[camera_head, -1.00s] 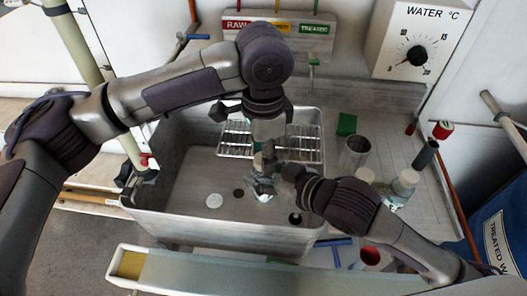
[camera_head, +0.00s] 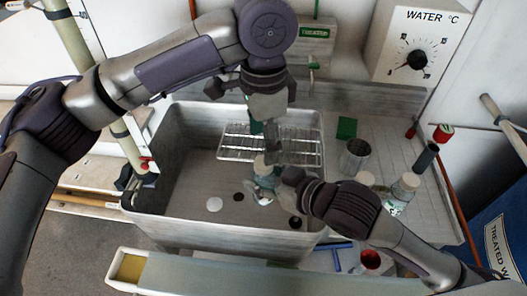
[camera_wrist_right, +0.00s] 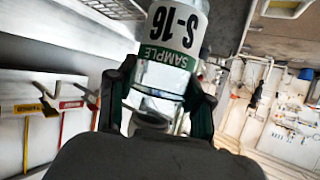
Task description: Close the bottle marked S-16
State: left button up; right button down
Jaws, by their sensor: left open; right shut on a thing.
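The bottle marked S-16 (camera_head: 265,180) is above the sink basin. Its S-16 label and green SAMPLE band appear upside down in the right wrist view (camera_wrist_right: 172,35). My right gripper (camera_head: 280,178) is shut on the bottle; its two fingers also show around it in the right wrist view (camera_wrist_right: 160,100). The bottle's top end is pale beige in the head view; I cannot tell clearly whether this is a cap. My left gripper (camera_head: 254,96) is open above the bottle, apart from it, with its fingers spread.
The grey basin (camera_head: 165,215) has a wire rack (camera_head: 235,145) at its back. On the right counter stand a metal cup (camera_head: 354,157), another bottle (camera_head: 404,188) and a green block (camera_head: 347,127). A long trough (camera_head: 215,275) crosses the front.

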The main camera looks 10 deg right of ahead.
pick_arm(q)
notch_tip(320, 180, up, 7)
dwell(0.3)
jog(key=shift+f, duration=0.1)
dwell(0.4)
